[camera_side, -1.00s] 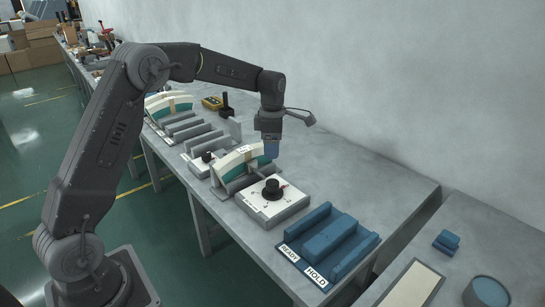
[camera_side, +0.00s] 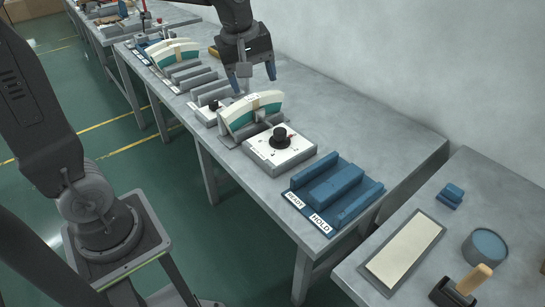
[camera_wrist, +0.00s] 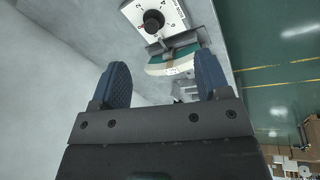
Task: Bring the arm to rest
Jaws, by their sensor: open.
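My gripper (camera_side: 252,80) is above the far part of the grey bench, behind the curved white-and-green gauge (camera_side: 252,112). Its two blue fingers are spread apart with nothing between them. In the wrist view the open gripper (camera_wrist: 162,88) shows both blue pads, with the gauge (camera_wrist: 172,62) beyond them and the white dial box (camera_wrist: 150,18) with its black knob further up.
The dial box (camera_side: 278,150) stands in front of the gauge. A blue block holder (camera_side: 336,190) labelled READY and HOLD sits at the bench's near end. More grey blocks and another gauge (camera_side: 172,52) line the far left. A second bench (camera_side: 440,262) is at right.

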